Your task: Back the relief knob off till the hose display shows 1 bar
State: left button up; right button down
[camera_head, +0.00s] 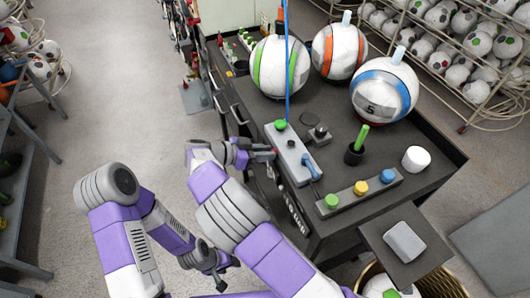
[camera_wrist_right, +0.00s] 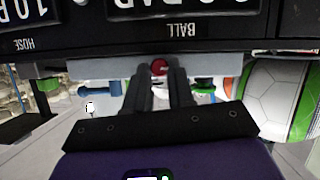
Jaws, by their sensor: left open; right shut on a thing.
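The relief knob is a small red knob (camera_head: 273,152) on the near side of the grey valve block (camera_head: 293,160). In the right wrist view the red knob (camera_wrist_right: 159,67) shows between the fingertips. My right gripper (camera_head: 265,155) is shut on it, with its fingers at the block's side. The hose display (camera_wrist_right: 30,15) is upside down and cut off at the top left of the wrist view, so I cannot read its full value. The ball display (camera_wrist_right: 185,8) is beside it, also cut off. My left gripper (camera_head: 218,270) is open and empty, low beside the bench.
A button strip (camera_head: 360,192), a cup with a green stick (camera_head: 355,152) and a white cylinder (camera_head: 416,159) stand on the bench. Several balls (camera_head: 383,92) sit behind.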

jog(key=shift+w+n+g, duration=0.1)
jog(key=shift+n+g, duration=0.5)
jog(key=shift+n, duration=0.2)
jog(key=c, duration=1)
grip_release()
jog(key=shift+o, duration=0.2)
jog(key=shift+a, duration=0.1)
jog(key=v, duration=0.7)
jog(key=shift+a+p, duration=0.3)
jog(key=shift+p, duration=0.05)
